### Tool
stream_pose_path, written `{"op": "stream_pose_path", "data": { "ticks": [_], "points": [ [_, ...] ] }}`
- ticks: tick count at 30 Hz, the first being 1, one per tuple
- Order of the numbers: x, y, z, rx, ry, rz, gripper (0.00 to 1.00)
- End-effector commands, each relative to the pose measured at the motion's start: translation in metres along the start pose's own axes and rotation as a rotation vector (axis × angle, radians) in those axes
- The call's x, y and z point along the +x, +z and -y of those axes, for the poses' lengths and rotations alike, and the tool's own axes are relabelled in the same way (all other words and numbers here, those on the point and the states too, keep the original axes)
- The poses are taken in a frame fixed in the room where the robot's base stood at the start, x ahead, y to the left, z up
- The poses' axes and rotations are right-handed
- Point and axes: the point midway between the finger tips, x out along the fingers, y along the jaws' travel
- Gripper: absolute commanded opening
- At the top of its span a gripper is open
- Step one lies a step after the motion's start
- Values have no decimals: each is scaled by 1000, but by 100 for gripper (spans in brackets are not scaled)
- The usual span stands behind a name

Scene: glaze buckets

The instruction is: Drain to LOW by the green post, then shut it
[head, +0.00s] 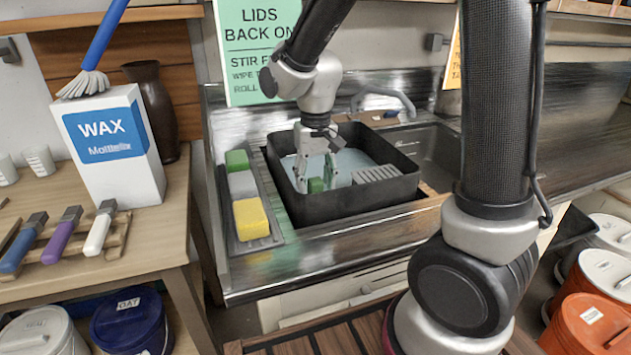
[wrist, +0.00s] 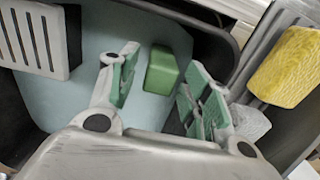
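A black tub (head: 345,207) sits in the metal sink, with pale blue-grey liquid (head: 350,162) in it. The green post (head: 315,186) stands inside the tub; its top also shows in the wrist view (wrist: 163,70). My gripper (head: 316,177) reaches down into the tub. In the wrist view my gripper (wrist: 160,78) is open, with its green-padded fingers apart on either side of the post and a gap on each side. A grey slotted piece (head: 376,174) sits at the tub's right; it also shows in the wrist view (wrist: 38,38). I see no LOW mark.
A tray (head: 276,240) left of the tub holds green (head: 237,160), grey (head: 243,185) and yellow (head: 251,219) blocks. The tap (head: 385,97) stands behind the tub. A wax box (head: 112,148) and brushes (head: 62,236) occupy the left table.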

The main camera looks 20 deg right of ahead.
Motion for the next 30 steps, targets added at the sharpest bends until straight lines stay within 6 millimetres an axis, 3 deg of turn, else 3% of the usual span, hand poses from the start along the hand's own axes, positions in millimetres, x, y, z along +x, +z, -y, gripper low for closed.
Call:
{"op": "stream_pose_path", "data": {
  "ticks": [11,24,30],
  "points": [
    [-9,0,0,0,-1,-2,50],
    [-98,0,0,0,-2,-3,50],
    [-118,0,0,0,-1,-1,50]
  ]
}}
